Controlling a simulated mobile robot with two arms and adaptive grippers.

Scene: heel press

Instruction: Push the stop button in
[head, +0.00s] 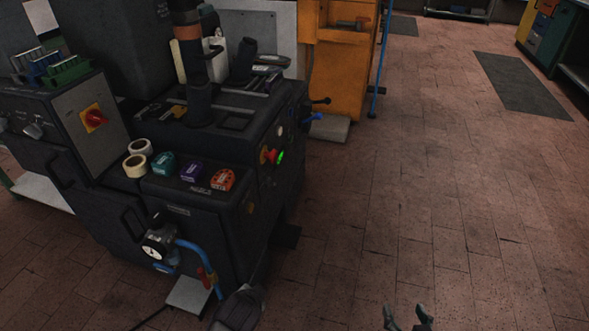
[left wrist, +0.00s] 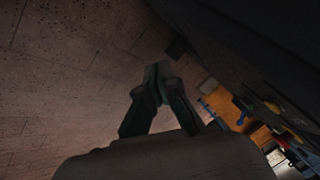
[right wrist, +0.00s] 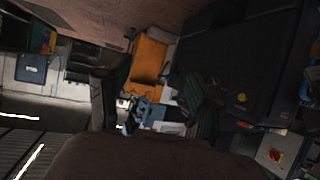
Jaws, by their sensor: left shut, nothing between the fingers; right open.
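A red button (head: 266,155) shows small on the side panel of the dark machine (head: 190,215) in the head view, next to a lit green button (head: 281,157). I cannot tell for sure that it is the stop button. A red knob also shows in the left wrist view (left wrist: 272,107). My left gripper (left wrist: 157,84) is shut and empty, over floor, apart from the panel. My right gripper (head: 407,319) is open and empty at the bottom of the head view, over floor right of the machine. It also shows in the right wrist view (right wrist: 155,95).
A red rotary switch (head: 94,117) sits on a grey box at the left. Tape rolls and coloured boxes lie on the machine top. The brick floor (head: 440,190) at right is clear.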

